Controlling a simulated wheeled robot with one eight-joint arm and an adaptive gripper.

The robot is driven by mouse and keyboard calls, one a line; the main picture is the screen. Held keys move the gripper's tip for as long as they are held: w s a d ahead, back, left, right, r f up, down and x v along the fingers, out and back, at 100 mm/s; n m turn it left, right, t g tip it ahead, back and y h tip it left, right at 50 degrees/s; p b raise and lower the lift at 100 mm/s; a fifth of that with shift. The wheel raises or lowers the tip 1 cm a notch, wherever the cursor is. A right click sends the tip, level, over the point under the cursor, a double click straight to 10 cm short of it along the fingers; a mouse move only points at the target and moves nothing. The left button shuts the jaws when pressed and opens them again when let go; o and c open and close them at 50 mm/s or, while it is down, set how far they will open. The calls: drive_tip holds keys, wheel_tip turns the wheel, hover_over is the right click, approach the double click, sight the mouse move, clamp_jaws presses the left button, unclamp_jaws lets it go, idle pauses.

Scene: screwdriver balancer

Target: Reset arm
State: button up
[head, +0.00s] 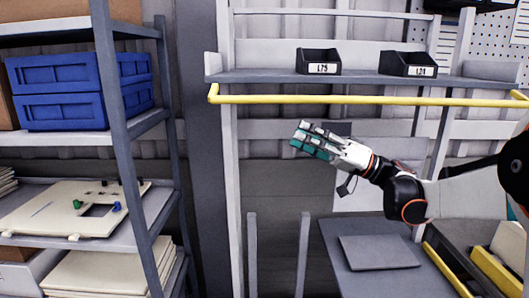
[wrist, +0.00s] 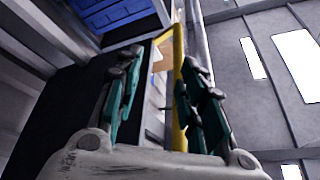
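My gripper (head: 303,139) has teal finger pads and is held up in front of the workstation, pointing left, a little below the yellow rail (head: 360,99) in the picture. In the wrist view my gripper (wrist: 160,80) has its two fingers spread apart with nothing between them. The yellow rail (wrist: 179,85) shows in the background between the fingers. I see no screwdriver in either view.
A rack on the left holds blue bins (head: 60,92) and a pale board (head: 65,208). Black bins (head: 319,63) labelled L75 and L21 (head: 408,65) stand on the upper shelf. A grey flat panel (head: 378,252) lies on the lower worktop. Open space surrounds the gripper.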

drive_tip(key=s+a+f+m+h+b, duration=0.1)
drive_tip(key=s+a+f+m+h, duration=0.2)
drive_tip(key=s+f+h, duration=0.3)
drive_tip(key=s+a+f+m+h, duration=0.2)
drive_tip(key=s+a+f+h, duration=0.15)
drive_tip(key=s+f, duration=0.35)
drive_tip(key=s+d+f+m+t+h+b, duration=0.2)
drive_tip(key=s+d+f+m+h, duration=0.1)
drive_tip(key=s+d+f+h, duration=0.9)
drive_tip(key=s+d+f, duration=0.3)
drive_tip(key=d, duration=0.1)
drive_tip(key=shift+s, duration=0.25)
